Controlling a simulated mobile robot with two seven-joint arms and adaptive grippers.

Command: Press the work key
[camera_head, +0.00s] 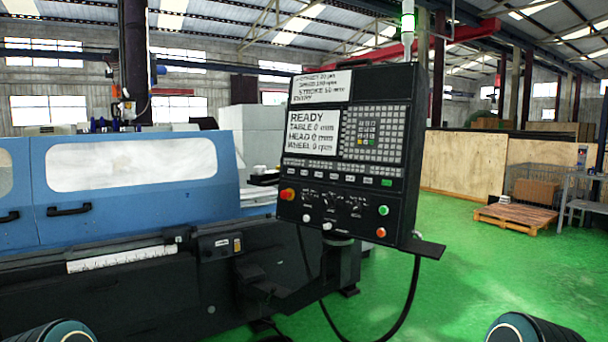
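A black control panel (345,155) stands in front of the grinder on an arm. Its main screen (312,132) reads READY, with table and head at 0 mm and wheel at 0 rpm. A smaller screen (321,86) above shows setting lines, including stroke. A grey keypad (375,133) sits right of the main screen, with a few coloured keys in its middle. Below runs a row of small labelled keys (335,178) ending in a green key (386,183). The labels are too small to read, so I cannot tell which is the work key. Neither gripper is in view.
The blue grinder (140,190) with closed windowed doors fills the left. The panel also carries an orange-red knob (287,194), a green button (383,210) and an orange button (381,232). A black shelf (425,248) juts from its lower right.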

